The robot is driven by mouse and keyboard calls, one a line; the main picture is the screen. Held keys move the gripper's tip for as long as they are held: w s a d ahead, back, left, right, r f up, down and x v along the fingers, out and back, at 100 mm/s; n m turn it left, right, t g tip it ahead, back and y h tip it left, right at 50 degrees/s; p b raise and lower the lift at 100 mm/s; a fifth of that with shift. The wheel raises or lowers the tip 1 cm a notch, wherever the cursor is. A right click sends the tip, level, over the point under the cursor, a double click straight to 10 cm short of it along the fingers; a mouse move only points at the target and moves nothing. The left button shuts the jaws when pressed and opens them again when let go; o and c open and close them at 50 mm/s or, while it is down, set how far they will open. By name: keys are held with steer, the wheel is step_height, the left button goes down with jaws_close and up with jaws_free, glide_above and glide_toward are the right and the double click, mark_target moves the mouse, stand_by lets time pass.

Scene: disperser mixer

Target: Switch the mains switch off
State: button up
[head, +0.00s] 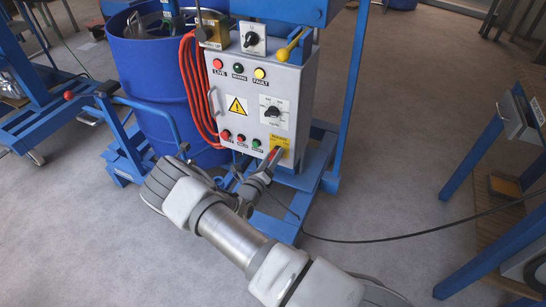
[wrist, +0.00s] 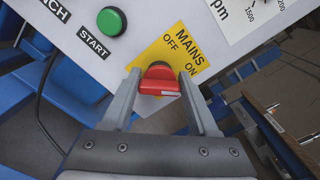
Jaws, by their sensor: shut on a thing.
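The mains switch is a red knob (wrist: 160,82) on a yellow plate (wrist: 176,48) marked MAINS, OFF and ON, low on the grey control box. In the head view the yellow plate (head: 281,142) is at the box's lower right corner, with the knob mostly hidden by my gripper. My gripper (wrist: 159,76) has one finger on each side of the red knob and is shut on it. In the head view my gripper (head: 272,159) reaches the plate from below left. I cannot tell for sure which mark the knob points to.
The control box (head: 240,90) also carries lamps, a black dial (head: 272,111) and a green START button (wrist: 111,21). Red hose (head: 190,90) hangs on its left, beside a blue drum (head: 150,75). Blue frame legs stand close by. A black cable (head: 400,237) crosses open floor on the right.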

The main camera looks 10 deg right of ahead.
steer(key=c, duration=0.3)
steer(key=shift+c, duration=0.2)
steer(key=n, duration=0.3)
steer(key=shift+a+n+p, duration=0.1)
steer(key=shift+n+p, duration=0.2)
steer(key=shift+n, duration=0.1)
steer(key=n, duration=0.4)
steer(key=shift+f+n, duration=0.2)
steer(key=shift+n, duration=0.1)
steer(key=n, duration=0.5)
steer(key=shift+f, duration=0.15)
steer(key=shift+n, duration=2.3)
